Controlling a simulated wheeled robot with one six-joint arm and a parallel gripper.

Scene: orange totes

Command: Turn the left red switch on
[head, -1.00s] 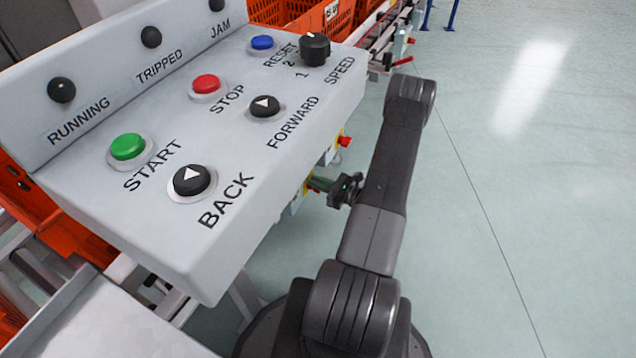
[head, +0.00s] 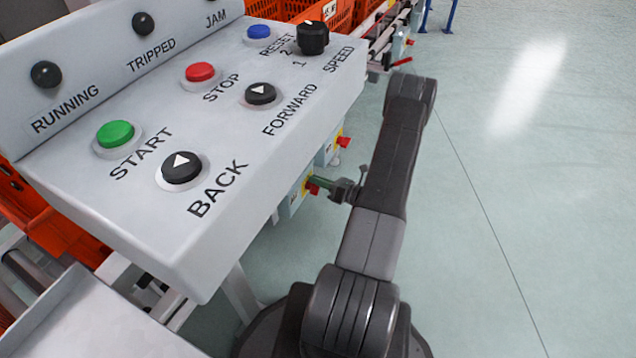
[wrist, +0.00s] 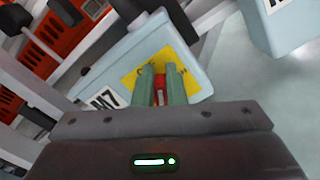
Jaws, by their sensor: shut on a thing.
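The left red switch (head: 314,187) sits on the front of a pale grey box (head: 293,201) below the panel in the head view. In the wrist view the red switch (wrist: 160,82) shows between my green fingers, against the yellow plate (wrist: 136,68) of the box (wrist: 112,48) marked M7. My gripper (head: 320,184) has reached the switch from the right and is shut on it; the wrist view shows the same gripper (wrist: 162,70). The fingers hide most of the switch, so I cannot tell which way it is turned.
A second pale box (head: 327,151) with its own red switch (head: 344,142) is farther back; a pale box also shows at the wrist view's upper right (wrist: 281,28). The button panel (head: 190,225) overhangs at left. Open floor (head: 510,200) lies to the right.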

